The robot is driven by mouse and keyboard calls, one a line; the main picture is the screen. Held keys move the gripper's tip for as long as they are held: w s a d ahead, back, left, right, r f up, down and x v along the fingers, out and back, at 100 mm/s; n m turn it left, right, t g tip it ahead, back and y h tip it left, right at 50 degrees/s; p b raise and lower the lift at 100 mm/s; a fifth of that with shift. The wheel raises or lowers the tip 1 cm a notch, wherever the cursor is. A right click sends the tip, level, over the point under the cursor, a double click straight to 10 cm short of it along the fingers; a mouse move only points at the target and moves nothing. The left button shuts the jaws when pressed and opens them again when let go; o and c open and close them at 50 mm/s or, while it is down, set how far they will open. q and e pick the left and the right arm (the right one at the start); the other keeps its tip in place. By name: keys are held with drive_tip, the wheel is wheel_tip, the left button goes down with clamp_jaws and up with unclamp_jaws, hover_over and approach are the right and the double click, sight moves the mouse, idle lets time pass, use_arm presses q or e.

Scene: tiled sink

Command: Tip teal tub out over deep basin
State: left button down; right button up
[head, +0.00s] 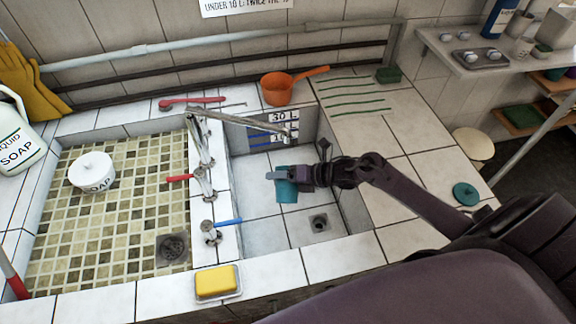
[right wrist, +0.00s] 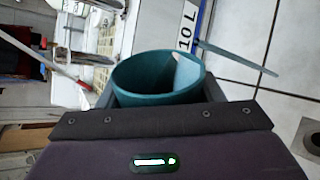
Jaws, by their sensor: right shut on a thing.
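The teal tub (head: 287,190) is held in my right gripper (head: 297,176), above the deep basin (head: 262,236) and left of its drain. In the right wrist view the tub (right wrist: 150,88) sits between the jaws with its round mouth showing. A pale patch shows on its inner wall; I cannot tell if it is contents or light. A thin teal strip extends to the right of the tub there. I cannot tell how far the tub is tilted. My left gripper is out of view.
A tiled shallow basin (head: 115,215) with a white soap pot (head: 92,172) lies left. Taps (head: 205,180) stand on the divider. An orange dipper (head: 278,88) is behind, a yellow sponge (head: 216,282) in front, a teal lid (head: 466,193) at right. The right-hand drainboard is mostly clear.

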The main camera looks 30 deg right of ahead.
drive_tip(key=shift+w+r+m+g+y+p, duration=0.25)
drive_tip(key=shift+r+m+g+p, duration=0.2)
drive_tip(key=shift+p, duration=0.3)
idle(0.4)
drive_tip(key=shift+w+d+m+g, duration=0.2)
drive_tip(key=shift+d+m+g, duration=0.05)
drive_tip(key=shift+m, duration=0.1)
drive_tip(key=shift+w+d+y, duration=0.1)
drive_tip(key=shift+w+y, duration=0.1)
drive_tip(key=shift+y, duration=0.05)
drive_tip(key=shift+w+r+g, duration=0.1)
drive_tip(key=shift+r+g, duration=0.05)
drive_tip(key=shift+g, duration=0.15)
drive_tip(key=shift+m, duration=0.3)
drive_tip(key=shift+w+d+b, duration=0.1)
drive_tip(key=shift+b, duration=0.45)
drive_tip(key=shift+r+g, duration=0.1)
drive_tip(key=shift+g, duration=0.2)
drive_tip(key=shift+m, duration=0.3)
